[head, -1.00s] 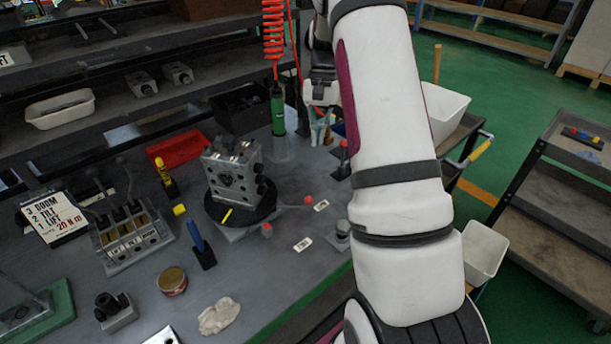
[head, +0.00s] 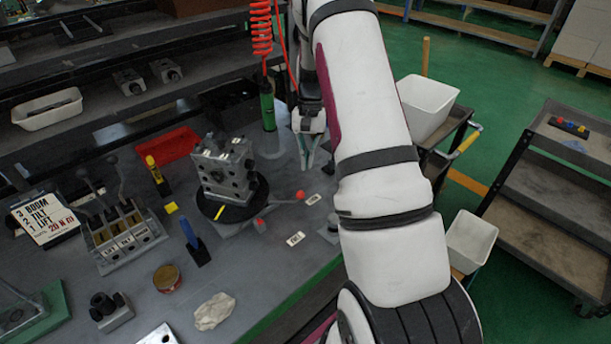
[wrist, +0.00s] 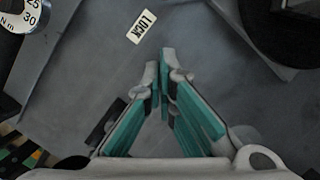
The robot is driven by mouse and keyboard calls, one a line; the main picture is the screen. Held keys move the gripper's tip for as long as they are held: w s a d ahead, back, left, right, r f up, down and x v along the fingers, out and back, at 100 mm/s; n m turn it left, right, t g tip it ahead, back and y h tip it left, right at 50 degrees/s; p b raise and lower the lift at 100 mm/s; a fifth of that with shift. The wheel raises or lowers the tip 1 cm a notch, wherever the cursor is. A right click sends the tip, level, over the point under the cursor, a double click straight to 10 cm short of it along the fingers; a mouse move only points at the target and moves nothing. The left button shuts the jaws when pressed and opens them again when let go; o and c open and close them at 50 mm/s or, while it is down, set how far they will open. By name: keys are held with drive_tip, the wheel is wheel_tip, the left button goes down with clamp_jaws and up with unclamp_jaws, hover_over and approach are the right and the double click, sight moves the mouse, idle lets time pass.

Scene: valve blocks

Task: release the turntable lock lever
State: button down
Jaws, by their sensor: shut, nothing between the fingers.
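The turntable is a black disc (head: 254,203) on the bench, carrying a grey valve block (head: 224,170). Two red knobs show beside it: one (head: 300,195) on a thin lever reaching right towards a small white label (head: 313,199), the other (head: 259,225) near the front edge of its base. A second white label (head: 295,238) lies nearer the bench edge. My gripper (head: 309,163) is above the bench, behind and right of the turntable, apart from the knobs. In the wrist view its teal fingers (wrist: 165,72) meet at the tips, empty, with a LOCK label (wrist: 141,27) beyond. No red knob shows there.
A green cylinder (head: 267,108) hangs on a red coiled hose left of my gripper. A yellow-handled tool (head: 155,172), a blue-handled tool (head: 194,243) and a lever bank (head: 125,238) stand left of the turntable.

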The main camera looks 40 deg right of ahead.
drive_tip(key=shift+x, duration=0.95)
drive_tip(key=shift+s+a+f+p, duration=0.1)
drive_tip(key=shift+s+a+p, duration=0.4)
drive_tip(key=shift+s+a, duration=0.4)
drive_tip(key=shift+s+a+f, duration=0.25)
drive_tip(key=shift+s+a, duration=0.1)
drive_tip(key=shift+a, duration=0.25)
drive_tip(key=shift+s, duration=0.1)
drive_tip(key=shift+s+a+m, duration=0.1)
drive_tip(key=shift+s+m, duration=0.15)
drive_tip(key=shift+m, duration=0.15)
